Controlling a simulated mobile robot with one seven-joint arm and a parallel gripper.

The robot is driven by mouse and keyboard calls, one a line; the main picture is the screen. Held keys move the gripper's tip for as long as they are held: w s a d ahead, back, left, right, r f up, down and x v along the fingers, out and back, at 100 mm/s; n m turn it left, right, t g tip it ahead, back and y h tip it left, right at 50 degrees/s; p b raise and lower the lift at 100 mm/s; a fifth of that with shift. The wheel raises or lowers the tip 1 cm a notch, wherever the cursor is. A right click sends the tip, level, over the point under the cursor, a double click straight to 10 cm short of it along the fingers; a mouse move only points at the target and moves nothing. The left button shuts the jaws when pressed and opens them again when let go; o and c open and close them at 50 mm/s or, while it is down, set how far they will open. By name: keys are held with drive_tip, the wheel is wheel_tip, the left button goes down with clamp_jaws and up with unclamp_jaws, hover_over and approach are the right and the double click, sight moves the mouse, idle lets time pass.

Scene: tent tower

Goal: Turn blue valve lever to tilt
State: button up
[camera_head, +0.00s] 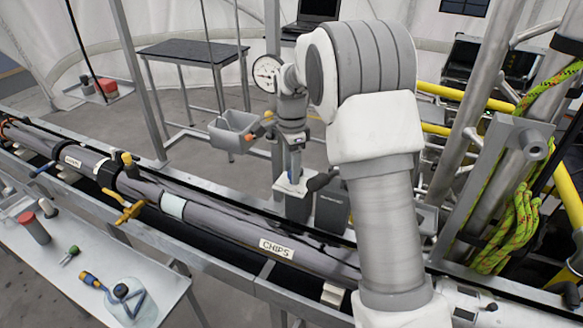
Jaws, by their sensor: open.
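A small blue lever (42,169) sticks out from the near side of the long grey pipe (200,208) at the far left. It is small here and its exact angle is hard to read. My gripper (294,182) points down at the middle of the picture, behind the pipe, far to the right of that lever. It is open, but its fingertips are hard to make out against the dark parts around them. A little blue shows at my gripper; I cannot tell what it belongs to. My arm covers the right part of the pipe.
A yellow valve lever (128,209) sits on the pipe, right of the blue one. A white side table (95,265) with tools and a flask (130,302) stands at front left. Metal posts and a coiled rope (515,225) crowd the right. A dark table (193,52) stands behind.

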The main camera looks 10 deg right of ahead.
clamp_jaws()
idle(0.3)
drive_tip(key=shift+n, duration=0.3)
drive_tip(key=d+n, duration=0.1)
drive_tip(key=n, duration=0.1)
drive_tip(key=d+n, duration=0.1)
drive_tip(key=n, duration=0.1)
drive_tip(key=shift+s, duration=0.4)
drive_tip(key=shift+d+n, duration=0.45)
drive_tip(key=shift+n, duration=0.65)
drive_tip(key=shift+d+n, duration=0.45)
drive_tip(key=shift+n, duration=0.65)
drive_tip(key=shift+d, duration=0.1)
unclamp_jaws()
